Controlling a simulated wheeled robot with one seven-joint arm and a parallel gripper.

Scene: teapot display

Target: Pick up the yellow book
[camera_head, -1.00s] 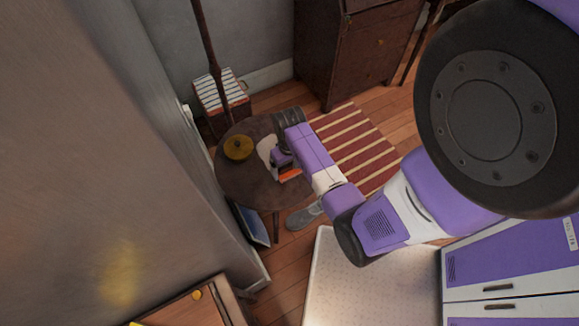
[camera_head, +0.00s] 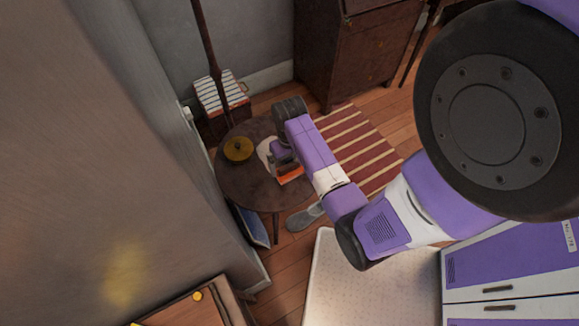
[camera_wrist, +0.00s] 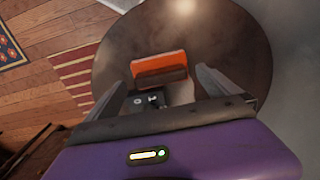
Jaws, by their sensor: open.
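An orange, book-like block (camera_head: 289,175) is on the round dark table, partly hidden by my arm in the head view. In the wrist view the orange block (camera_wrist: 160,64) has a brown front edge and lies ahead, between the lines of the two fingers. I see no plainly yellow book. My gripper (camera_wrist: 161,78) is open, with one finger on each side of the block's near end. I cannot tell whether either finger touches it. In the head view my gripper (camera_head: 281,160) is over the table's right part, mostly hidden.
A yellow, lidded, rounded pot (camera_head: 238,149) stands on the left of the round table (camera_head: 240,190). A pale patch (camera_head: 266,150) lies beside my gripper. A dark wooden cabinet (camera_head: 350,55) stands behind, and a grey wall panel (camera_head: 150,170) is close on the left.

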